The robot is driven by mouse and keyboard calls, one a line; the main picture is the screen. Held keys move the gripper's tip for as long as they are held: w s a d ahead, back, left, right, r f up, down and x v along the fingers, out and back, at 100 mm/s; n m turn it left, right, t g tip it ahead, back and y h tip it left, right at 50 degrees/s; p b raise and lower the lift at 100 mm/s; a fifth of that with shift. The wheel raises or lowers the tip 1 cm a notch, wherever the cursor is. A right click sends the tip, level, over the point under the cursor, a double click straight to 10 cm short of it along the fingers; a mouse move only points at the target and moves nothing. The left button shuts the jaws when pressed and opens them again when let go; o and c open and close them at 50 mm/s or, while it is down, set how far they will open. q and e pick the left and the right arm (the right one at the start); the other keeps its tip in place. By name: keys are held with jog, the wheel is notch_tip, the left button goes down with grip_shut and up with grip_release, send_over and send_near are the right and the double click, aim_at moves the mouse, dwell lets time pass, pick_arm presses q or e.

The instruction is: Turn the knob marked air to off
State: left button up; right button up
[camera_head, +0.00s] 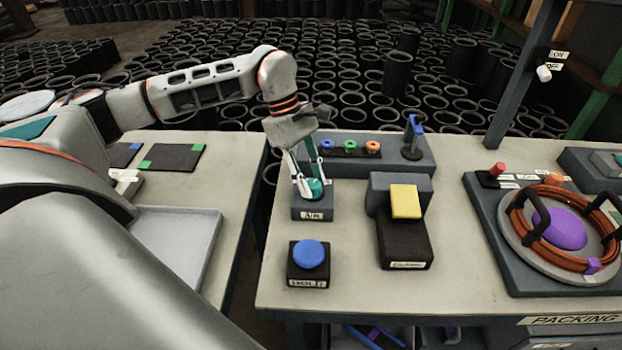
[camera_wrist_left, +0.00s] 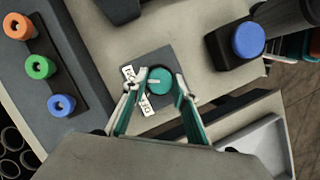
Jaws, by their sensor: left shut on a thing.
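The teal air knob (camera_head: 316,188) sits on a small dark base (camera_head: 312,207) whose front label reads AIR, near the back left of the right-hand table. My left gripper (camera_head: 311,189) reaches down over it from above and is shut on the knob. In the left wrist view the round teal knob (camera_wrist_left: 160,81) lies between the two fingertips (camera_wrist_left: 160,84), one on each side. A white label (camera_wrist_left: 137,88) lies beside the knob there, partly covered by a finger, and its words are not readable. My right gripper is not in view.
A blue button (camera_head: 308,254) stands in front of the knob base. A yellow pedal-like block (camera_head: 405,202) is to its right. A rack with blue, green and orange rings (camera_head: 350,147) stands behind. A grey tray (camera_head: 176,240) lies on the left table across a gap.

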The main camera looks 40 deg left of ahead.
pick_arm(q)
jog(key=n+t, duration=0.1)
jog(key=n, duration=0.1)
jog(key=n+t, duration=0.1)
jog(key=n, duration=0.2)
jog(key=shift+s+y+p, duration=0.2)
jog(key=shift+y+p, duration=0.1)
jog(key=shift+p, duration=0.05)
jog(key=n+t, duration=0.1)
jog(key=n, duration=0.2)
jog(key=n+t+y, duration=0.1)
jog(key=n, duration=0.2)
jog(key=shift+s+d+n+b, duration=0.1)
jog(key=shift+d+n+b, duration=0.05)
jog(key=shift+n+b, duration=0.2)
jog(key=o, duration=1.1)
jog(key=shift+r, duration=0.1)
jog(key=v, duration=1.1)
jog(key=shift+s+r, duration=0.2)
jog(key=shift+r, duration=0.2)
